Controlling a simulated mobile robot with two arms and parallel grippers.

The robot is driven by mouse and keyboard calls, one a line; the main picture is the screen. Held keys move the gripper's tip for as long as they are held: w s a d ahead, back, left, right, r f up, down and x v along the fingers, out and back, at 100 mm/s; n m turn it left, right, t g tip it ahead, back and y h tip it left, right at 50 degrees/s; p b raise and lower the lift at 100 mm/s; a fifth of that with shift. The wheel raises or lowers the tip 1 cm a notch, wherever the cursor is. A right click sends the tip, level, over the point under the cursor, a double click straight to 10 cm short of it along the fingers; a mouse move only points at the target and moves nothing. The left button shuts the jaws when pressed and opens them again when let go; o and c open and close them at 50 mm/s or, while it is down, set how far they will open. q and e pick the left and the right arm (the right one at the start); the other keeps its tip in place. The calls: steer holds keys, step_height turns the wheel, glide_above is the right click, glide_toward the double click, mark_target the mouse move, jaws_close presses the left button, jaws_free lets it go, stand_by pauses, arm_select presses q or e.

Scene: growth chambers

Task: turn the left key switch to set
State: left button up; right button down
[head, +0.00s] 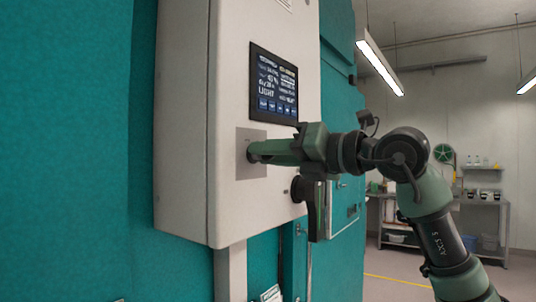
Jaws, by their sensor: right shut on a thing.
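The key switch's square metal plate (255,171) sits on the front of a white control box, below its screen. My right gripper (254,151) reaches in from the right, its fingertips up against this plate. It is shut on the key, which the fingers hide, so I cannot tell which position the switch is at. No set mark can be read. My left gripper is not in view.
The white control box (182,120) is mounted on a teal chamber wall (80,150). Its lit screen (273,85) is just above my gripper. A black handle (315,208) stands out below my wrist. Shelves (487,205) stand far back right; floor between is open.

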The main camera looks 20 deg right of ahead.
steer(key=c, duration=1.6)
jaws_free()
steer(key=b+v, duration=0.2)
steer(key=v, duration=0.5)
steer(key=shift+s+d, duration=0.25)
steer(key=shift+s, duration=0.05)
